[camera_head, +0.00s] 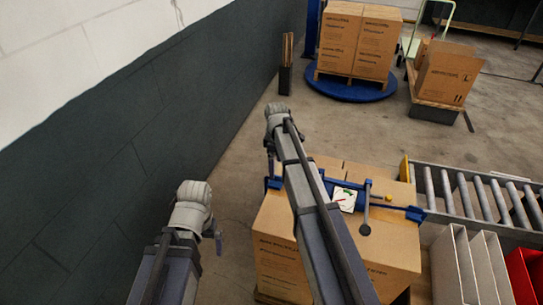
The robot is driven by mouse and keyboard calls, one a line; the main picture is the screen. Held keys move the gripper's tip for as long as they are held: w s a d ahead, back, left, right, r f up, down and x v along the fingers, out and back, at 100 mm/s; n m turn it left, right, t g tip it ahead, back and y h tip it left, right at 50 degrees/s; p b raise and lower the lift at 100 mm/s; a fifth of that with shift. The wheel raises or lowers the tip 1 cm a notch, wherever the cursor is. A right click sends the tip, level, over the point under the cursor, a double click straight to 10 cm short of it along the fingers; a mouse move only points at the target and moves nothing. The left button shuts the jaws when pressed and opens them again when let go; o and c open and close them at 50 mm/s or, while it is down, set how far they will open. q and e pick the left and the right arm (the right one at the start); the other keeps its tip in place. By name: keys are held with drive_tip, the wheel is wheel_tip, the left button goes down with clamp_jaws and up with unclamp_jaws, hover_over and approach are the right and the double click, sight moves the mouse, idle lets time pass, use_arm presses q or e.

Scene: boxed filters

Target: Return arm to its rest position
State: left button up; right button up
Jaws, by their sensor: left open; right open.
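My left arm comes in at the lower left, and its gripper (218,242) hangs beyond the pale wrist over bare floor, small and partly hidden; I see nothing in it. My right arm reaches up across the middle, over the cartons. Its gripper (270,162) hangs below the pale wrist near the far left corner of the carton stack, open, with nothing seen in it. The stacked brown cartons (279,258) have a blue frame (411,212) on top, with a white dial gauge (344,198) beside my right forearm. The arm hides part of the frame.
A dark-and-white wall (100,165) runs along the left. A roller conveyor (475,190) and white (447,262) and red (522,274) bins stand at the right. Cartons (358,42) on a blue turntable (352,89) are at the back. Floor between is clear.

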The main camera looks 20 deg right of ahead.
sight(275, 183)
drive_tip(key=shift+f, duration=0.2)
wheel_tip(275, 183, down, 8)
drive_tip(key=b, duration=0.8)
drive_tip(key=shift+r, duration=0.3)
